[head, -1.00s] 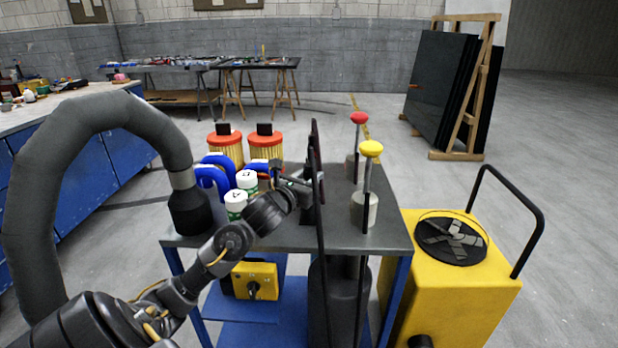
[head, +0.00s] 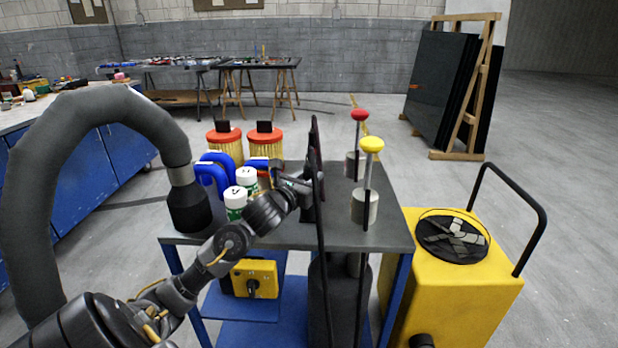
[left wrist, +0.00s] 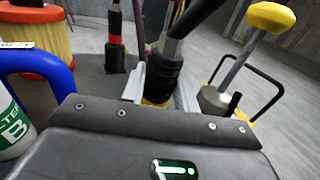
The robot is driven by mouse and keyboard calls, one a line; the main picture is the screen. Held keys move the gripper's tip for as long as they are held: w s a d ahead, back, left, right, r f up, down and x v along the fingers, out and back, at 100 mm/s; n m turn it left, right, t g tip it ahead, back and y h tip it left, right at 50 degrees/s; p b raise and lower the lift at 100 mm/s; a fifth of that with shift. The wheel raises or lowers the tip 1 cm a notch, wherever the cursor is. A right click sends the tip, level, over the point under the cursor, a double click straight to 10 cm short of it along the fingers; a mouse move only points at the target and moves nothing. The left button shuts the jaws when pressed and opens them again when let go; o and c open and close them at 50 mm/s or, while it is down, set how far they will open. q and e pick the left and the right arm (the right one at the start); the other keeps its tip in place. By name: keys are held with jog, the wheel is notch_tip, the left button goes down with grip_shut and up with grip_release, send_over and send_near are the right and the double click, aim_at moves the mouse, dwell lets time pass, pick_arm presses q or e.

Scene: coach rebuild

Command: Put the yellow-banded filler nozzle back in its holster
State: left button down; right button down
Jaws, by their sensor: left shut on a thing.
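My left gripper (left wrist: 158,92) is shut on the yellow-banded filler nozzle (left wrist: 164,72) in the left wrist view. The nozzle is a ribbed black grip with a yellow band low between the fingers; a dark hose or tube rises from it. In the head view my left gripper (head: 303,188) is over the cart top, and the dark nozzle is hard to make out behind it. A grey cup with a yellow-knobbed post (head: 364,206) stands to its right; it also shows in the left wrist view (left wrist: 215,101). Whether this is the holster, I cannot tell. My right gripper is out of view.
A red-banded black nozzle (left wrist: 115,42) stands behind. A red-knobbed post (head: 359,116) is farther back. White-capped bottles (head: 235,199), blue handles (head: 212,175) and red-topped filters (head: 265,140) crowd the cart's left. A yellow fan unit (head: 480,295) stands right of the cart.

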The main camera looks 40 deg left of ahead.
pick_arm(q)
jog(key=shift+f+b, duration=0.35)
jog(key=shift+b, duration=0.1)
jog(key=shift+f, duration=0.2)
jog(key=c, duration=0.6)
grip_release()
jog(key=shift+a+f, duration=0.2)
jog(key=shift+s+b, duration=0.15)
jog(key=shift+b, duration=0.15)
